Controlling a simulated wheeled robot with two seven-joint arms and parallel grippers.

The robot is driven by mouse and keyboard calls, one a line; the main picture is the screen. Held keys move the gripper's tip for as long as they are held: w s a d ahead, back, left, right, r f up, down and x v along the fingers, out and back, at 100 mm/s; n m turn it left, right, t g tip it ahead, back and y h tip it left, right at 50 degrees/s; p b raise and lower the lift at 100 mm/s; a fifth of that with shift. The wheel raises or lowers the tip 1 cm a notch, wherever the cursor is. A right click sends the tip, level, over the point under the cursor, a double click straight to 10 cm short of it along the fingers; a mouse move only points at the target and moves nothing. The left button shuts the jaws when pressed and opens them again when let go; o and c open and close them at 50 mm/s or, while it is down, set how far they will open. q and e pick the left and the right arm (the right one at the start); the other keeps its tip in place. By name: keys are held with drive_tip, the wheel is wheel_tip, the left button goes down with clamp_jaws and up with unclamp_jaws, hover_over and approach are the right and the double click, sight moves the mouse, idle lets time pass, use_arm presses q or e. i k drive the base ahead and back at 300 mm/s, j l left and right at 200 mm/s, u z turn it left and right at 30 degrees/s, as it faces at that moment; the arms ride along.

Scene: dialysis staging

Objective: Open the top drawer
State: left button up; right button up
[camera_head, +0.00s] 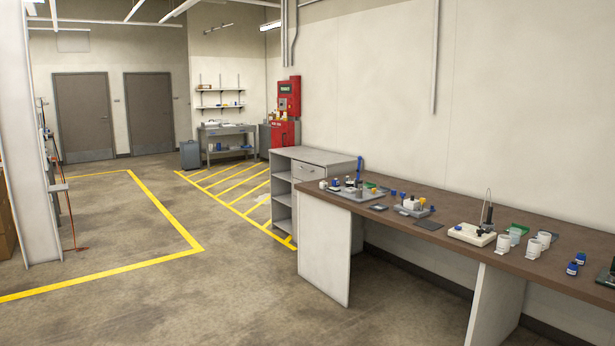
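A grey cabinet (318,155) stands against the right wall, just beyond the far end of the long bench. Its top drawer (307,171) is a light grey front with a small dark handle, high on the side facing me, and it looks shut. Open shelves (282,200) show on the cabinet's left side. The bench end hides the cabinet's lower front. Neither of my grippers is in view.
A long brown-topped bench (455,215) with bottles, trays and lab items runs along the right wall. The floor (190,305) ahead and left is clear, with yellow lines. A white column (32,150) stands at the left. A red cabinet (289,97) and grey workbench (227,132) are farther back.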

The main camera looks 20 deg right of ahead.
sight(323, 170)
drive_tip(key=i+z, duration=0.25)
drive_tip(key=i, duration=1.7)
drive_tip(key=i+z, duration=0.1)
drive_tip(key=i, duration=1.8)
drive_tip(key=i+j+z, duration=0.1)
drive_tip(key=i, duration=0.8)
drive_tip(key=i+j, duration=0.1)
drive_tip(key=i, duration=0.85)
drive_tip(key=i+j+z, duration=0.1)
drive_tip(key=i+z, duration=0.35)
drive_tip(key=i+j+z, duration=0.2)
drive_tip(key=z, duration=0.25)
drive_tip(key=i+j+z, duration=0.3)
drive_tip(key=z, duration=0.15)
drive_tip(key=i+j+z, duration=0.25)
drive_tip(key=j+z, duration=0.2)
drive_tip(key=i+j+z, duration=0.15)
drive_tip(key=j+z, duration=0.15)
drive_tip(key=j, duration=0.15)
drive_tip(key=i+j+z, duration=0.1)
drive_tip(key=j+z, duration=0.15)
drive_tip(key=j, duration=0.15)
drive_tip(key=j+z, duration=0.3)
drive_tip(key=j, duration=0.2)
